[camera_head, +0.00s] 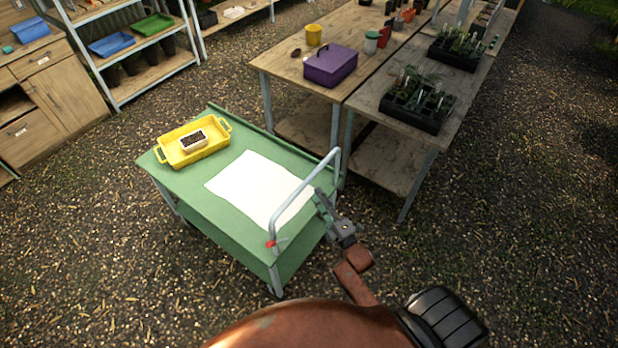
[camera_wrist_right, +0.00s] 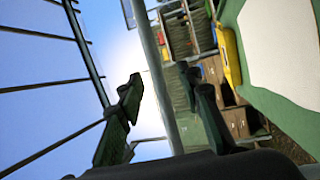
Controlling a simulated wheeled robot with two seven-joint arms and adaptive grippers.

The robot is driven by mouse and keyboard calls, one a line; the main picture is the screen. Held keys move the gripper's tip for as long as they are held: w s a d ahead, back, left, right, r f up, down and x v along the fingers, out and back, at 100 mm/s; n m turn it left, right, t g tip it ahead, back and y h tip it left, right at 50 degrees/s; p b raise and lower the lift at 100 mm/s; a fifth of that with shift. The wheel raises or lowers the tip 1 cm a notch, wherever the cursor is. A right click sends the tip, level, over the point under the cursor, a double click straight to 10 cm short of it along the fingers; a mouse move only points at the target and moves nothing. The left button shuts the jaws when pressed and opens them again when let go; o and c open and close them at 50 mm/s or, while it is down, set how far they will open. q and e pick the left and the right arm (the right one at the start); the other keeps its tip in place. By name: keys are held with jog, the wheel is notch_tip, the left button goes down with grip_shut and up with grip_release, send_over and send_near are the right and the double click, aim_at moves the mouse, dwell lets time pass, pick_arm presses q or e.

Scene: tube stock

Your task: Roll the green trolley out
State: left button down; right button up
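The green trolley (camera_head: 219,176) stands on the gravel at centre left, with a grey tube handle (camera_head: 302,187) at its right end. On its top lie a white sheet (camera_head: 258,186) and a yellow tray (camera_head: 211,148) holding a small pot of brown material (camera_head: 193,141). My right gripper (camera_head: 321,201) is at the handle end. In the right wrist view its two dark fingers (camera_wrist_right: 163,88) are apart, and the grey handle tube (camera_wrist_right: 153,62) runs between them in the picture. I cannot tell whether they touch it. My left gripper is not in view.
A wooden bench (camera_head: 362,98) with a purple box (camera_head: 330,65) and seedling trays (camera_head: 417,104) stands close behind the trolley's right end. Shelves (camera_head: 150,78) and a wooden cabinet (camera_head: 70,95) are at the upper left. Open gravel lies in front and at right.

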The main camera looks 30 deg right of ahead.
aim_at(308, 180)
jog(key=w, duration=0.2)
jog(key=w+r, duration=0.1)
jog(key=w, duration=0.2)
jog(key=w+r, duration=0.1)
jog(key=w, duration=0.1)
jog(key=shift+w+p, duration=0.3)
jog(key=shift+w, duration=0.05)
jog(key=shift+r, duration=0.1)
jog(key=shift+c, duration=0.6)
grip_shut()
